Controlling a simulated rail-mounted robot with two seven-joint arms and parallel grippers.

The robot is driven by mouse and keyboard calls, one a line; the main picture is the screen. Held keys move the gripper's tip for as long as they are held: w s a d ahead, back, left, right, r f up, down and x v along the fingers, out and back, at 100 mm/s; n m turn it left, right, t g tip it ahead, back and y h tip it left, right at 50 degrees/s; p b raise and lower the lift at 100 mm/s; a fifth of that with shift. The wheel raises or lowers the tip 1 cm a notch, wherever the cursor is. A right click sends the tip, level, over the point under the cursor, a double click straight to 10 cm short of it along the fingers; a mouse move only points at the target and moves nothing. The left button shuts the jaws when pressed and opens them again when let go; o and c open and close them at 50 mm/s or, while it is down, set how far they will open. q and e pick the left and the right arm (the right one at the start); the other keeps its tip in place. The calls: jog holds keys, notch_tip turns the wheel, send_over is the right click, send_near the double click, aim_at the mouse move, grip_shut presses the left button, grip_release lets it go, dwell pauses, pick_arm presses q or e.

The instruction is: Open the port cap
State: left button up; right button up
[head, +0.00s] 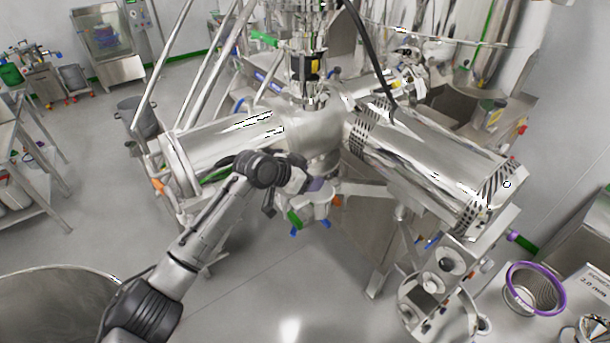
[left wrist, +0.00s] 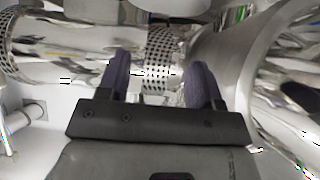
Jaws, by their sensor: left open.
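My left arm reaches in from the lower left of the head view. Its gripper (head: 316,186) is beside the steel central housing (head: 315,140), just above the small valve fittings. In the left wrist view the left gripper (left wrist: 161,72) has its two dark purple fingers spread apart. Nothing is seen held between them. A perforated steel band (left wrist: 160,50) shows beyond the gap, with a large curved steel wall at the right. I cannot pick out the port cap with certainty; the gripper and wrist cover part of that area. My right gripper is not in view.
Large steel cylinders extend left (head: 225,155) and right (head: 440,160) of the housing. A green-handled valve (head: 294,218) hangs below it. A black hose (head: 372,50) hangs above. A purple-rimmed sieve (head: 534,290) stands on the bench at lower right. Floor at front centre is clear.

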pick_arm(q)
jog(key=b+v, duration=0.4)
jog(key=v, duration=0.9)
jog(key=shift+s+a+r, duration=0.2)
jog(key=shift+s+a, duration=0.05)
